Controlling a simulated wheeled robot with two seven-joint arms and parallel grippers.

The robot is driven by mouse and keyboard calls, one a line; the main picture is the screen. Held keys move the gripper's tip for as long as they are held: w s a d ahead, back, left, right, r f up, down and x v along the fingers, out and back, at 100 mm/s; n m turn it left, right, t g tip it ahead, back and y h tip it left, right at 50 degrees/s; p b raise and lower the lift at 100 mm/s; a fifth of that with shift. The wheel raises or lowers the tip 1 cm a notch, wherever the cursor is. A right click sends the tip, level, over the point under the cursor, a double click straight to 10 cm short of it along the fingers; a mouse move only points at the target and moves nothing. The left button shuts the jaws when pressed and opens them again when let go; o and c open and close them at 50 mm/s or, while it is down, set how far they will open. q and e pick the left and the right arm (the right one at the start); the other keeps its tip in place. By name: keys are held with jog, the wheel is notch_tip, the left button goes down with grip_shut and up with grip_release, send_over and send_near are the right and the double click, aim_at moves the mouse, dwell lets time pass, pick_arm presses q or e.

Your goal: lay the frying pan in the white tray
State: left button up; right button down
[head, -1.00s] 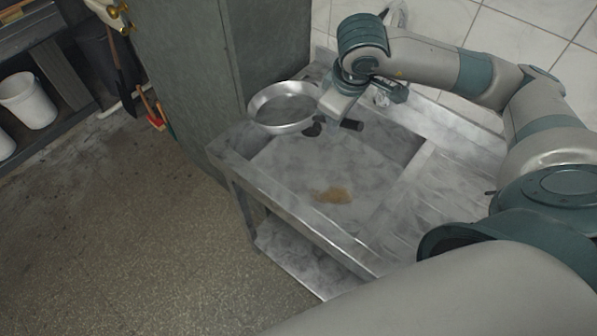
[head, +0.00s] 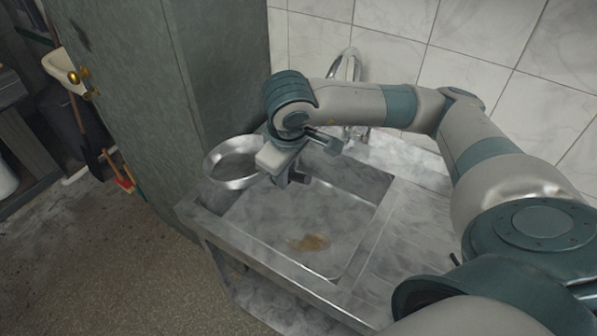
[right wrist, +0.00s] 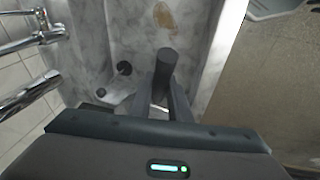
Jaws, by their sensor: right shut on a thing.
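The frying pan (head: 232,162) is silver, round and shallow, and shows in the head view at the back left corner of the sink, over its rim. I cannot tell whether it touches the rim. My right gripper (head: 289,178) is shut on its dark handle, to the right of the pan body. In the right wrist view the handle (right wrist: 165,67) sticks out between the fingers, and the pan body is hidden. I cannot make out the white tray in the head view. My left gripper is not in view.
A metal sink (head: 335,210) with a brown stain (head: 309,243) lies below my right arm. A tap (head: 347,68) stands at its back by the tiled wall. A tall grey cabinet (head: 140,90) stands close to the pan's left. Open floor (head: 100,270) lies at lower left.

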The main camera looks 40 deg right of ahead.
aim_at(249, 182)
jog(key=a+m+b, duration=0.1)
jog(key=a, duration=0.1)
jog(key=w+a+m+b, duration=0.1)
jog(key=a+b, duration=0.1)
jog(key=a, duration=0.1)
jog(key=w+a+m+h+b, duration=0.1)
jog(key=a+m, duration=0.1)
jog(key=shift+w+a+r+g, duration=0.1)
jog(key=shift+a+r+g, duration=0.2)
jog(key=shift+a+r, duration=0.1)
